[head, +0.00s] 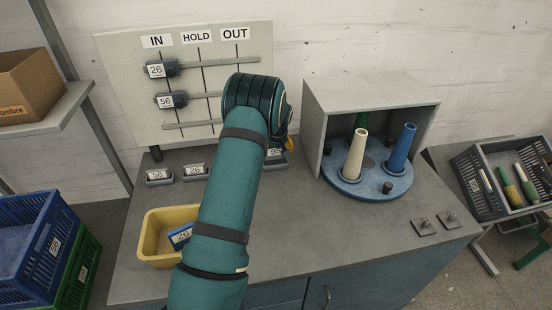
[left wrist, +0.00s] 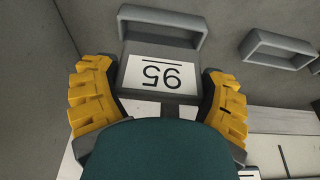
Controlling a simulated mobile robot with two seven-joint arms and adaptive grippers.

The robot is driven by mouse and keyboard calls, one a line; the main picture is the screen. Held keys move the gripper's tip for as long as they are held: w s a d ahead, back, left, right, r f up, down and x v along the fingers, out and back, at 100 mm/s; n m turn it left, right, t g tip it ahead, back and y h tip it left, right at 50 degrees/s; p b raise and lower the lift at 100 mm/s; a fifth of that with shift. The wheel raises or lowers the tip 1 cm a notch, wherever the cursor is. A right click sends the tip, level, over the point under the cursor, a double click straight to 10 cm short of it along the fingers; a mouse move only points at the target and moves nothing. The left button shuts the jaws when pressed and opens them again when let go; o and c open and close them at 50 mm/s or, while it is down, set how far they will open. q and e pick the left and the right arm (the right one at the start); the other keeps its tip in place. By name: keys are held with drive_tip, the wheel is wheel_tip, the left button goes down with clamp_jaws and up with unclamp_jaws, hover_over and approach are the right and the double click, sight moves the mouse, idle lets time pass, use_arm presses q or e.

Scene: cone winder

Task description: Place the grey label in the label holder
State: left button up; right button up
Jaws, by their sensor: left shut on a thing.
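The grey label (left wrist: 160,76) has a white face with a two-digit number that appears upside down in the left wrist view. My left gripper (left wrist: 158,84) is shut on it, with yellow fingers at both sides. A grey label holder (left wrist: 150,14), an open rectangular frame, is right at the label's far edge; I cannot tell whether the label is seated in it. In the head view the forearm hides most of the gripper and label; one yellow finger (head: 289,144) shows by the worktop's back edge. My right gripper is not in view.
Another frame (left wrist: 278,50) stands at the right in the left wrist view. Small numbered stands (head: 159,176) are on the worktop. A yellow bin (head: 150,238) holds a blue tag. A board (head: 120,75) rises behind. A blue turntable (head: 340,184) with cones stands right. The front-right worktop is mostly clear.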

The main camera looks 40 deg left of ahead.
sight(276, 158)
use_arm(q)
drive_tip(key=shift+w+f, duration=0.1)
drive_tip(key=shift+f, duration=1.8)
drive_tip(key=o, duration=1)
drive_tip(key=shift+f, duration=0.1)
drive_tip(key=shift+c, duration=0.2)
drive_tip(key=v, duration=1.2)
drive_tip(key=shift+d, duration=0.1)
